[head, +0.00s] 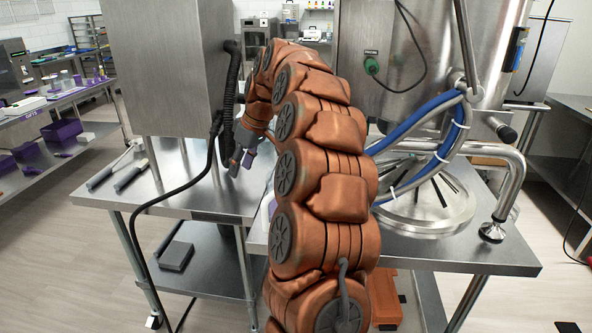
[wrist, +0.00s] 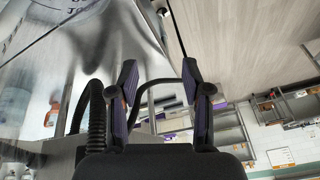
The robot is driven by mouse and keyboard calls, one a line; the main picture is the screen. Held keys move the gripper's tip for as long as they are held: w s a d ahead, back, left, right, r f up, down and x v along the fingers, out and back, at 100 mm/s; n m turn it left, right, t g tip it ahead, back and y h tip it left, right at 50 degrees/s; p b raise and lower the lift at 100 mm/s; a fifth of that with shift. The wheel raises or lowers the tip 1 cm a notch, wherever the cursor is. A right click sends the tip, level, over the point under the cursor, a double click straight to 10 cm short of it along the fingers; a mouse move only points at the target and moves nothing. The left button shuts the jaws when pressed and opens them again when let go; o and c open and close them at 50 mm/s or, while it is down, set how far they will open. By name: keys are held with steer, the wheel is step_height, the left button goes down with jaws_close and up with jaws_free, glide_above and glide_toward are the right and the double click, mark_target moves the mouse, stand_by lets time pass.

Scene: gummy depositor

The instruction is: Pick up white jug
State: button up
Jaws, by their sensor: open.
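My gripper (head: 241,163) hangs over the steel table, left of my arm in the head view. In the wrist view its two dark fingers (wrist: 160,80) stand apart with nothing between them. A pale object with dark lettering (wrist: 72,12) is cut off at the top left of the wrist view; it may be the white jug, but I cannot tell. In the head view a small pale patch (head: 270,204) shows at the left edge of my arm. The arm hides most of it, so I cannot tell what it is.
The steel table (head: 205,196) holds a tall steel cabinet (head: 165,70) and long-handled tools (head: 130,174). A black hose (head: 214,140) runs beside my gripper. A large steel vessel (head: 410,70) with blue hoses (head: 440,150) stands right of my arm. Purple bins (head: 62,131) are on the far-left bench.

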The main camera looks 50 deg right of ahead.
steer(key=s+d+f+m+h, duration=0.1)
steer(key=d+f, duration=0.1)
steer(key=d, duration=0.7)
steer(key=s+d+f+h, duration=0.1)
steer(key=d+f, duration=0.1)
steer(key=d, duration=0.7)
steer(key=shift+t, duration=0.4)
steer(key=shift+a+p+x, duration=0.1)
steer(key=shift+p+x, duration=0.4)
steer(key=shift+x, duration=1.4)
steer(key=shift+a+p+x, duration=0.15)
steer(key=shift+p+x, duration=0.3)
steer(key=shift+x, duration=1.5)
steer(key=shift+w, duration=0.1)
jaws_close()
steer(key=shift+r+y, duration=0.1)
steer(key=shift+y, duration=0.2)
